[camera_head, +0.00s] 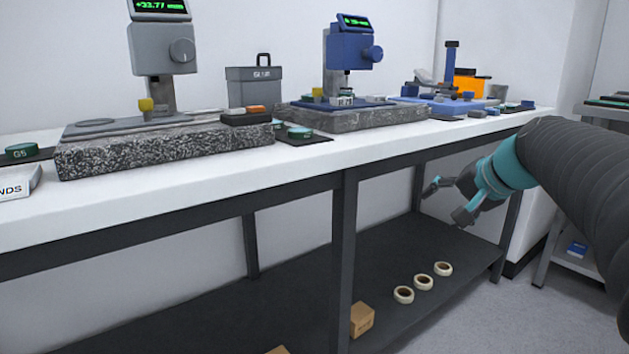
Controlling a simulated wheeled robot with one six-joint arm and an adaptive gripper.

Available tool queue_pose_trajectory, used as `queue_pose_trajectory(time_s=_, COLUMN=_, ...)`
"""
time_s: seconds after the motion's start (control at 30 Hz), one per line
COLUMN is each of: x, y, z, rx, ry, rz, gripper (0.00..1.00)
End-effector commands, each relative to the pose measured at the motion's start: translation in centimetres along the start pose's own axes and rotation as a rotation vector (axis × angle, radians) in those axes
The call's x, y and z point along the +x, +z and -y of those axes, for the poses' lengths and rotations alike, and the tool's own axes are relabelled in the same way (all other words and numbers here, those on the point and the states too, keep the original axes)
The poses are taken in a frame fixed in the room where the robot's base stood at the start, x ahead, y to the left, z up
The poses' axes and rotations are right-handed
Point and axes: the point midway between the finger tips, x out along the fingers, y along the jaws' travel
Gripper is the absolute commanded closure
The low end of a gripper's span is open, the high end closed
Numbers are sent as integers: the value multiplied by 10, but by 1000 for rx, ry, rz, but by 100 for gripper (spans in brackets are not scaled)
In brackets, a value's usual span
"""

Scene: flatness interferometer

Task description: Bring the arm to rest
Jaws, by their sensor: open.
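My gripper (447,203) is open and empty at the end of my arm, which reaches in from the right edge. It hangs in front of the bench, below the level of the white bench top (215,186) and above the dark lower shelf (310,290). The teal part of my wrist shows just behind the gripper. Nothing shows between the fingers.
A grey gauge on a granite slab (90,160) and a blue gauge (350,48) on another slab stand on the bench. Tape rolls (423,282) and a small box (362,319) lie on the shelf. Another table (605,113) stands at right. The right floor (480,320) is clear.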

Motion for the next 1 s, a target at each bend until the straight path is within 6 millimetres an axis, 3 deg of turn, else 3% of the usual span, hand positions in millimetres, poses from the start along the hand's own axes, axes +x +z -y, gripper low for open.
queue_pose_trajectory(time_s=0.1, x=-5, y=61, z=-30, rx=-121, ry=146, rz=59, gripper=32)
queue_pose_trajectory(time_s=0.3, x=-26, y=156, z=-82, rx=-364, ry=342, rz=147, gripper=32)
queue_pose_trajectory(time_s=0.5, x=-53, y=226, z=-113, rx=-584, ry=430, rz=197, gripper=32)
queue_pose_trajectory(time_s=0.67, x=-70, y=252, z=-106, rx=-671, ry=400, rz=190, gripper=32)
queue_pose_trajectory(time_s=0.8, x=-82, y=253, z=-90, rx=-713, ry=363, rz=162, gripper=32)
queue_pose_trajectory(time_s=1.0, x=-81, y=255, z=-89, rx=-720, ry=357, rz=167, gripper=32)
